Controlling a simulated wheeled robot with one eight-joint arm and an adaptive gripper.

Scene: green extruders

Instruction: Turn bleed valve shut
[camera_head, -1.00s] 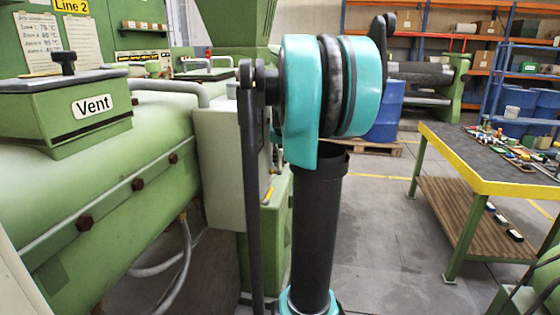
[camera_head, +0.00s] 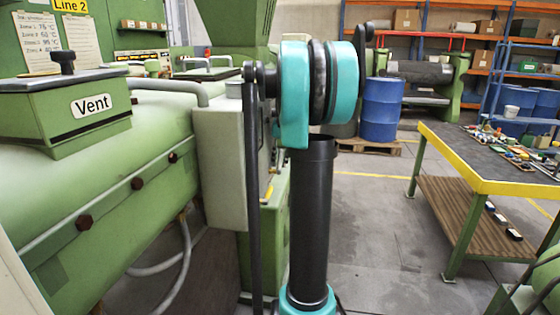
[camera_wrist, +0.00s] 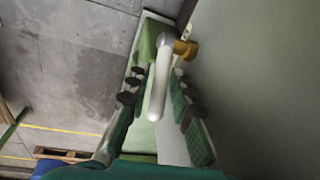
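In the wrist view a brass valve fitting (camera_wrist: 185,48) sits at the upper middle, close to a large plain grey-green surface. A pale, bent lever handle (camera_wrist: 160,75) runs from it down the picture. My gripper (camera_wrist: 160,92) is open, with one green-padded finger on each side of the handle. I cannot tell whether either finger touches the handle. In the head view my own arm stands in front, and neither the gripper nor the valve can be made out.
The green extruder (camera_head: 110,180) with its Vent box (camera_head: 65,110) fills the left. A pale cabinet (camera_head: 220,165) stands behind my arm. A workbench (camera_head: 480,180) with small items is at the right, a blue drum (camera_head: 381,108) behind. Grey floor (camera_head: 385,235) is open between.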

